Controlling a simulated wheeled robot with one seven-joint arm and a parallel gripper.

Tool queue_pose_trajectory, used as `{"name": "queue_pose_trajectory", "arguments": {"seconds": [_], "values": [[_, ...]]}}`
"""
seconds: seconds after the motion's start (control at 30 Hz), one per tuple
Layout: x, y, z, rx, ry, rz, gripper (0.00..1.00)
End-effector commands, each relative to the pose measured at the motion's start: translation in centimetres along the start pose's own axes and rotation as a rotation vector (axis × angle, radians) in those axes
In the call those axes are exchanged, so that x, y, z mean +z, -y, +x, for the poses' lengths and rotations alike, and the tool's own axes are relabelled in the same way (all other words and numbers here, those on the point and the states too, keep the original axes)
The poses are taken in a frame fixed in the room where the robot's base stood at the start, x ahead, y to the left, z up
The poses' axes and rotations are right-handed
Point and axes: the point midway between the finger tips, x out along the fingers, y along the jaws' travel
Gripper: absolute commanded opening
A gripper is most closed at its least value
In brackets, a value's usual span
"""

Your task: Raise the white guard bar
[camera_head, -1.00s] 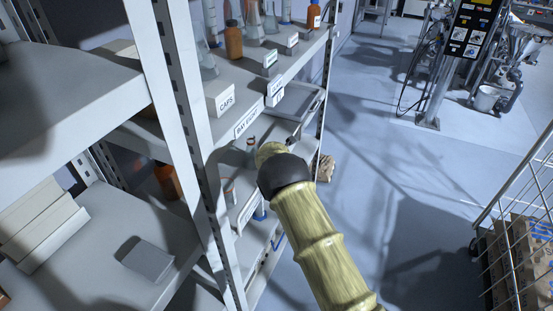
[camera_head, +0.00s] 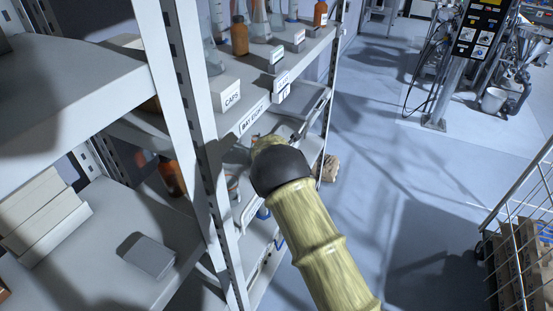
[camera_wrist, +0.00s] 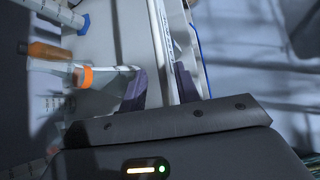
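In the wrist view a long white bar (camera_wrist: 158,38), which looks like the guard bar, runs down the picture along the shelf's front edge. Its near end reaches in between the two dark purple fingers of my gripper (camera_wrist: 160,88), closer to the right finger. The fingers stand apart, with a gap on the bar's left side. I cannot tell whether the right finger touches the bar. In the head view my arm's yellow sleeve and black wrist reach the middle level of the shelf rack, and the fingers are hidden behind them.
In the wrist view a tube with an orange ring (camera_wrist: 83,76) and an orange-brown bottle (camera_wrist: 46,51) are left of the fingers. In the head view rack uprights (camera_head: 186,120) stand left of my arm. A wire cart (camera_head: 520,235) is at right. The floor (camera_head: 390,170) between is clear.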

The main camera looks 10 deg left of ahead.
Motion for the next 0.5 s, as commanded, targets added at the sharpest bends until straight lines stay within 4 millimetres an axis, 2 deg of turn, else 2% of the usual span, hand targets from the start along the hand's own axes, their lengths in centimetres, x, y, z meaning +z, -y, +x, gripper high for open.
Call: {"name": "queue_pose_trajectory", "arguments": {"seconds": [0.5], "values": [[-0.2,0.1,-8.0,0.002,-0.001,0.003,0.32]]}}
